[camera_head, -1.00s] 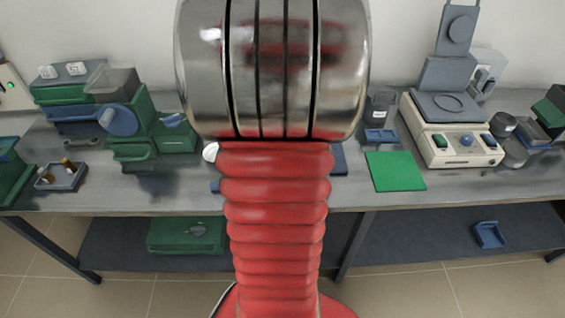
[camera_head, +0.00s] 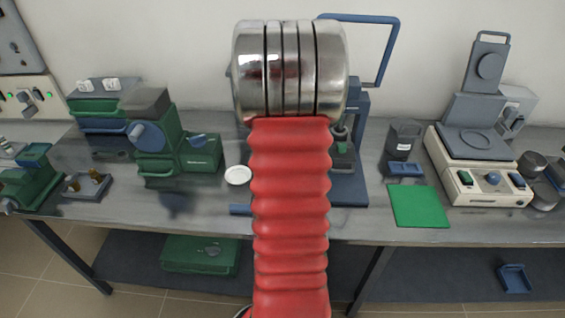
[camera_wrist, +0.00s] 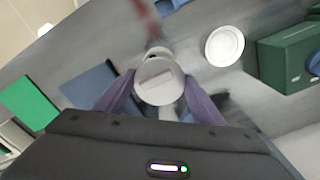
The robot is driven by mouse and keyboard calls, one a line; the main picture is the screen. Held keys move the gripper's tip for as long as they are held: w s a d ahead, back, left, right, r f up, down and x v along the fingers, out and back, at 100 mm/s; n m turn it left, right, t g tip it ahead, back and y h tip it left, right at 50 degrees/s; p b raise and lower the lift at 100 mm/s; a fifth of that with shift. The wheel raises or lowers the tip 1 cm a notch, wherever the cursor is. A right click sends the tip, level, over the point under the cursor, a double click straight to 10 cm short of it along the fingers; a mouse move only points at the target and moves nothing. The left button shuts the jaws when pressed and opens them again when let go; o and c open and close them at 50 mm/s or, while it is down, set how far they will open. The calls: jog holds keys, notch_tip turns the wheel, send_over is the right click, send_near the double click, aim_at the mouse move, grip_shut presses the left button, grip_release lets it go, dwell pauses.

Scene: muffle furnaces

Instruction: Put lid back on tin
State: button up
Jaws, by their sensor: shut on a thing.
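In the wrist view my gripper (camera_wrist: 156,97) is shut on a round pale piece (camera_wrist: 159,76) with a light bar across its face, which looks like the lid. Its two purplish fingers hold it from both sides. A flat white round dish (camera_wrist: 225,45) with a raised rim lies on the bench, apart from the gripper. It also shows left of my arm in the head view (camera_head: 238,175). I cannot tell whether this dish is the tin. In the head view my red arm hides the gripper and the held piece.
A green box (camera_head: 200,155) stands left of the dish. A blue-framed press (camera_head: 350,190) stands behind my arm. A dark labelled jar (camera_head: 402,140), green mat (camera_head: 418,206) and cream balance-like device (camera_head: 480,182) are to the right.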

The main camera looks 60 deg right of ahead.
jog(key=shift+f, duration=0.1)
dwell(0.3)
jog(key=shift+f, duration=2.2)
jog(key=shift+f, duration=0.95)
dwell(0.5)
jog(key=o, duration=1.1)
jog(key=shift+o, duration=0.7)
jog(key=shift+o, duration=1.4)
jog(key=shift+r, duration=0.15)
